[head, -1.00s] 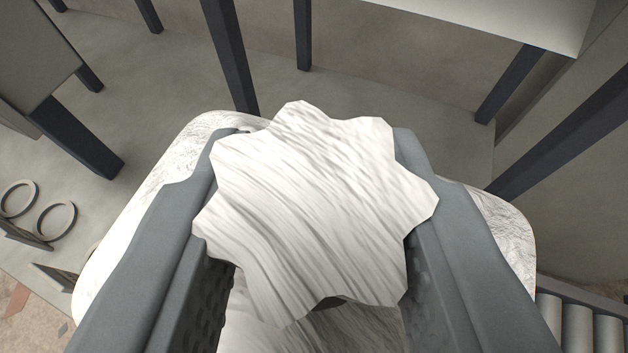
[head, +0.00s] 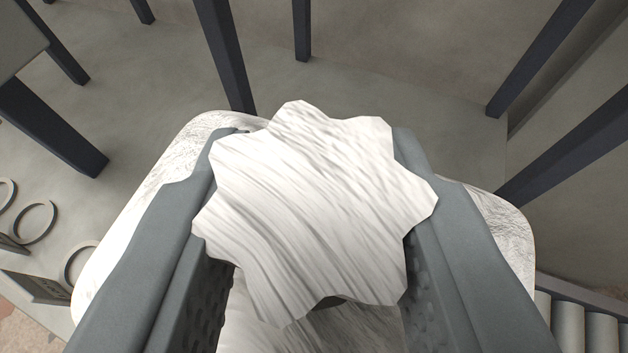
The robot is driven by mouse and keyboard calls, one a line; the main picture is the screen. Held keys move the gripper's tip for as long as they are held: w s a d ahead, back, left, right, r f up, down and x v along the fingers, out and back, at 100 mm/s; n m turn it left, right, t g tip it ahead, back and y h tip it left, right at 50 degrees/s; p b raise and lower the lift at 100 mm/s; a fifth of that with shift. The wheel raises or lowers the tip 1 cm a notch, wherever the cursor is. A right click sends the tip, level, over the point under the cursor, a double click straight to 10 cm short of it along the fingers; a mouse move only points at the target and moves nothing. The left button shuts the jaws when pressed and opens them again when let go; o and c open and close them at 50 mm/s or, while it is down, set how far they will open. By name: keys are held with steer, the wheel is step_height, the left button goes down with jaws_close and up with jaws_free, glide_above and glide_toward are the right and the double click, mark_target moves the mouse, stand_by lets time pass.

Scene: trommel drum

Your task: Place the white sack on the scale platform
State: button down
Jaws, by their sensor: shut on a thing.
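The white sack (head: 310,200) fills the middle of the head view. Its star-shaped gathered top sits between the two grey fingers of my gripper (head: 318,215), which are shut on its neck. The sack's wider body (head: 150,190) shows behind and outside both fingers. Much of the body is hidden by the gathered top and the fingers. I cannot make out the scale platform in this view.
Dark posts (head: 228,60) stand on the grey floor (head: 400,100) ahead, with others at the left and right. Metal rollers (head: 585,325) lie at the lower right. Several rings (head: 35,222) and a small dark plate (head: 38,288) are at the lower left.

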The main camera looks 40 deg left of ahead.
steer(key=c, duration=1)
jaws_free()
steer(key=shift+f, duration=0.1)
steer(key=shift+s+d+r, duration=0.2)
steer(key=shift+r, duration=0.05)
steer(key=v, duration=1.1)
steer(key=shift+s+r, duration=0.15)
